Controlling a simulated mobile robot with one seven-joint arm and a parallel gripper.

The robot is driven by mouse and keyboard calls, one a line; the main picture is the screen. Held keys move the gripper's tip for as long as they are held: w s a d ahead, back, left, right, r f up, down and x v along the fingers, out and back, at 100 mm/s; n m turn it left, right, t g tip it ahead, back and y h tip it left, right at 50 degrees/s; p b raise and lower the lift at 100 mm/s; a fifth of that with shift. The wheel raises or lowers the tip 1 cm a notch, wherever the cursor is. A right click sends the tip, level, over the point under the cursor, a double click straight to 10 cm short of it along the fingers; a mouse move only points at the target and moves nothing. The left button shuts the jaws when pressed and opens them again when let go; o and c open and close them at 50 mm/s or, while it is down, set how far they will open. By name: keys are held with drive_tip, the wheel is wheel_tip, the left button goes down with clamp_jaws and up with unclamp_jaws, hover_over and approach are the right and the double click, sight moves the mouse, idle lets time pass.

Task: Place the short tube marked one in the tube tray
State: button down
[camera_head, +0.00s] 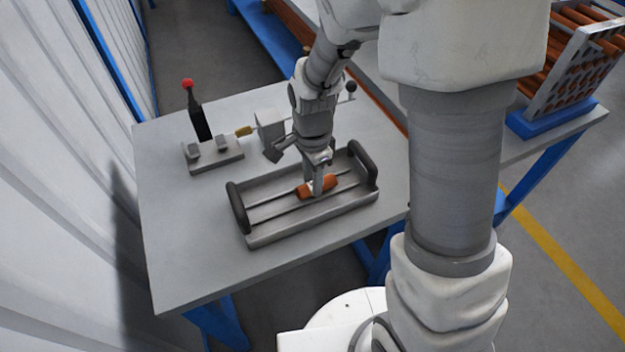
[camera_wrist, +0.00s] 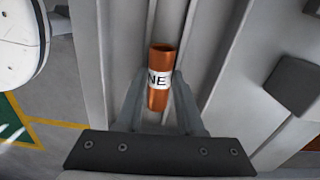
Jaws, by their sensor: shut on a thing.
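The short tube is copper-coloured with a white band; it lies in the tube tray in the head view (camera_head: 317,187). In the wrist view the tube (camera_wrist: 161,64) shows the letters "NE" on its band, the rest of the mark being out of sight. The tube tray (camera_head: 262,240) is a grey metal tray with lengthwise ridges and two dark end handles. My gripper (camera_head: 318,190) points down into the tray and is shut on the tube, with one finger on each side of it in the wrist view (camera_wrist: 160,88). I cannot tell whether the tube touches the tray floor.
The tray stands on a grey table (camera_head: 180,250). A fixture with a red-knobbed lever (camera_head: 200,120) stands behind it at left, and a grey block (camera_head: 270,130) stands behind the tray. A rack of copper tubes (camera_head: 575,60) is at upper right. The table's front left is clear.

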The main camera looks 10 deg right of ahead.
drive_tip(key=c, duration=0.5)
unclamp_jaws()
wheel_tip(320, 180, up, 12)
drive_tip(key=p, duration=0.3)
drive_tip(key=s+d+r+n+t, duration=0.2)
drive_tip(key=s+r+n, duration=0.2)
drive_tip(key=s+d+r+n+t, duration=0.1)
drive_tip(key=s+d+r+n, duration=0.1)
drive_tip(key=s+r+n, duration=0.3)
drive_tip(key=s+d+r+n+t, duration=0.2)
drive_tip(key=s+d+r+n, duration=0.1)
drive_tip(key=s+r+n, duration=0.1)
drive_tip(key=shift+s+r+n+t, duration=0.2)
drive_tip(key=shift+r+n+t, duration=0.15)
drive_tip(key=shift+n, duration=0.15)
